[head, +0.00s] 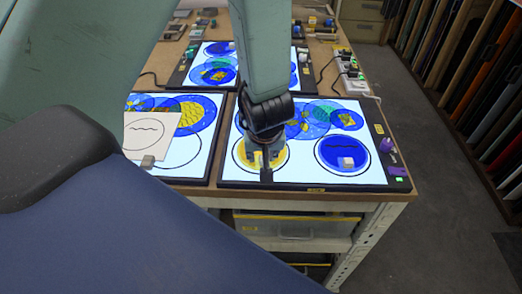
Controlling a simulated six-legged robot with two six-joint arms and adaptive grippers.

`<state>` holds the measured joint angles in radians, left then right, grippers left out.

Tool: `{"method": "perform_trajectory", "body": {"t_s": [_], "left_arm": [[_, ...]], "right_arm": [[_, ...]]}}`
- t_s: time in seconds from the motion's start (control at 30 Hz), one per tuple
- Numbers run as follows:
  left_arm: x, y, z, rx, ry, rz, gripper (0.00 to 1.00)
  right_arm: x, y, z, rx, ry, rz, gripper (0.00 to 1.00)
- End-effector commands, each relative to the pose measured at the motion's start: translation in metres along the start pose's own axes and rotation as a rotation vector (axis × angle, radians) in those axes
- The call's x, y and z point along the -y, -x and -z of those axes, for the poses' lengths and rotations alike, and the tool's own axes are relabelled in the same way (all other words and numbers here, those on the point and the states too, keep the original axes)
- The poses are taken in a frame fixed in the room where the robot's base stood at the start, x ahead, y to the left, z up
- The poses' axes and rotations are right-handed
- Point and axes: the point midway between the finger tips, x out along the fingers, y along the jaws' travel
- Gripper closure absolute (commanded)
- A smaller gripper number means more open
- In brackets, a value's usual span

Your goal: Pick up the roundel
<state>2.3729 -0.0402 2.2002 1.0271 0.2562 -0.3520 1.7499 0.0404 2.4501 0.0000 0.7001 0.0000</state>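A yellow roundel (277,157) lies inside a drawn circle on the near right light panel (300,181). A blue roundel (343,147) with a small pale block (345,162) on it lies in the circle to its right. My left gripper (266,168) points down over the yellow roundel and covers its middle. It is seen from behind, so I cannot tell whether its fingers touch or hold anything there. My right gripper is not in view.
Overlapping blue and yellow discs (306,121) lie along the panel's back. A white card (148,133) with a wavy line lies on the left panel (185,175). Purple items (391,143) sit at the panel's right edge. Power strips (352,80) and cables lie behind. Floor is clear right of the bench.

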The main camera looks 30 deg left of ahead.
Motion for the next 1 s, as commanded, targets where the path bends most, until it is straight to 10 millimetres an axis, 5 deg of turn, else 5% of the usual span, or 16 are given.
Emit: {"method": "perform_trajectory", "body": {"t_s": [0.37, 1.0], "left_arm": [[0.000, 0.000, -0.001, 0.001, 0.000, 0.001, 1.00], [0.000, 0.011, 0.005, 0.000, 0.001, 0.000, 1.00]], "right_arm": [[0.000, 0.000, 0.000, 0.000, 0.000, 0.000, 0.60], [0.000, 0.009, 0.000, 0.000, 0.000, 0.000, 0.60]]}}
